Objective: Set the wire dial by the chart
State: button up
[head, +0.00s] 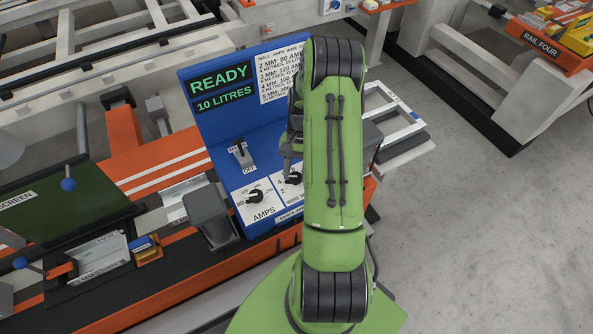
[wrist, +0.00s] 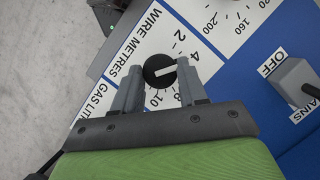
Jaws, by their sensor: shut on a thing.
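The wire dial (wrist: 160,71) is a round black knob with a white pointer on a white panel marked WIRE METRES. My gripper (wrist: 161,75) has a finger on each side of the knob and is shut on it. The pointer aims right in the wrist view, close to the 4; a finger hides part of the scale. In the head view the wire dial (head: 293,178) shows beside my arm, which hides much of the gripper. The chart (head: 283,72) is a white card on the blue upright panel, partly covered by my arm; its top lines read 2 MM, 80 AMPS and 3 MM, 120 AMPS.
The display (head: 221,88) reads READY and 10 LITRES. The mains lever (head: 240,152) is by OFF, and the amps dial (head: 255,196) sits left of the wire dial. Orange rails and a green screen (head: 60,210) lie left; grey floor (head: 450,230) is clear at right.

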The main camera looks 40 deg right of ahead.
dwell(0.4)
jog(key=o, duration=1)
jog(key=shift+o, duration=0.2)
jog(key=p+v, duration=0.1)
jog(key=v, duration=1.5)
jog(key=shift+a, duration=0.1)
